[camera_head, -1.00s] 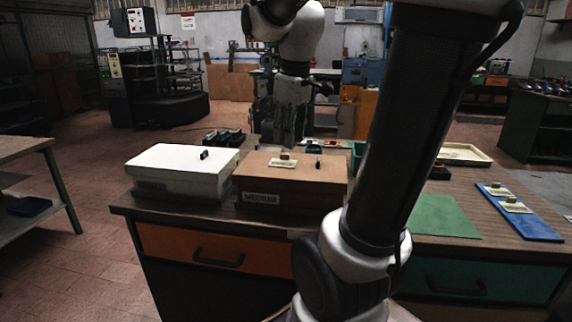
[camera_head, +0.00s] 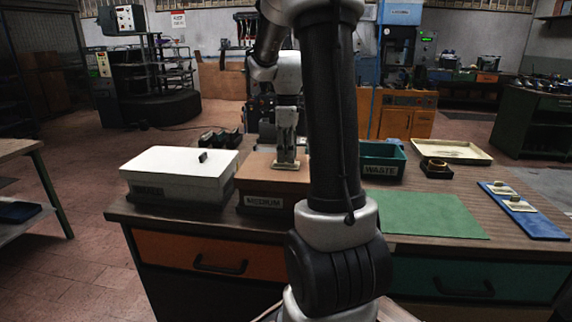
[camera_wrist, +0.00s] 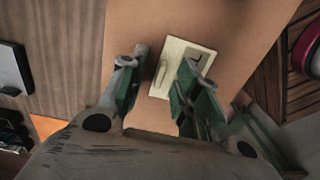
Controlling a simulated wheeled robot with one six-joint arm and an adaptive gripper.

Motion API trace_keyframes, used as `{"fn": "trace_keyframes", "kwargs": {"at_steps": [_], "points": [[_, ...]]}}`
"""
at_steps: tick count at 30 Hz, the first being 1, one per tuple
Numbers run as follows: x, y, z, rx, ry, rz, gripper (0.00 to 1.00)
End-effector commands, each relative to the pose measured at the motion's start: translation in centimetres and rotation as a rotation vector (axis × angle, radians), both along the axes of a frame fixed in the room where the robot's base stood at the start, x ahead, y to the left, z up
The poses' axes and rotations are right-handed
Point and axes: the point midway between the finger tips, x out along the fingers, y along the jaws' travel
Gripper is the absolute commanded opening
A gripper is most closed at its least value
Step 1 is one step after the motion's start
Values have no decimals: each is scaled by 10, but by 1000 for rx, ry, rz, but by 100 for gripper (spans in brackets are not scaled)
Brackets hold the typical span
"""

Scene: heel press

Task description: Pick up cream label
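A cream label (camera_wrist: 182,70) with a raised grip and a dark mark lies on the brown top of the box marked MEDIUM (camera_head: 255,181). My gripper (camera_wrist: 165,66) is open above the box in the wrist view, with one finger to each side of the label's near part. No firm contact with the label is visible. In the head view my gripper (camera_head: 287,163) points down over the box top and mostly hides the label. Two more cream labels (camera_head: 519,206) lie on a blue tray (camera_head: 545,229) at the right.
A white-topped box (camera_head: 170,161) with a dark knob stands left of the MEDIUM box. A green WASTE bin (camera_head: 383,169), a dark pot (camera_head: 436,169) and a cream tray (camera_head: 478,153) stand at the back right. A bare green mat (camera_head: 433,216) lies in front of them.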

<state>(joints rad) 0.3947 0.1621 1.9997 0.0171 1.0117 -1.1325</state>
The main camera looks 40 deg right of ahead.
Motion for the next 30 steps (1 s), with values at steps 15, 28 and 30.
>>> {"fn": "trace_keyframes", "kwargs": {"at_steps": [15, 28, 30], "points": [[0, 0, -3, -1, -2, 0, 0], [1, 0, 11, -2, -5, 0, 0], [1, 0, 24, -2, -6, 0, 0]]}}
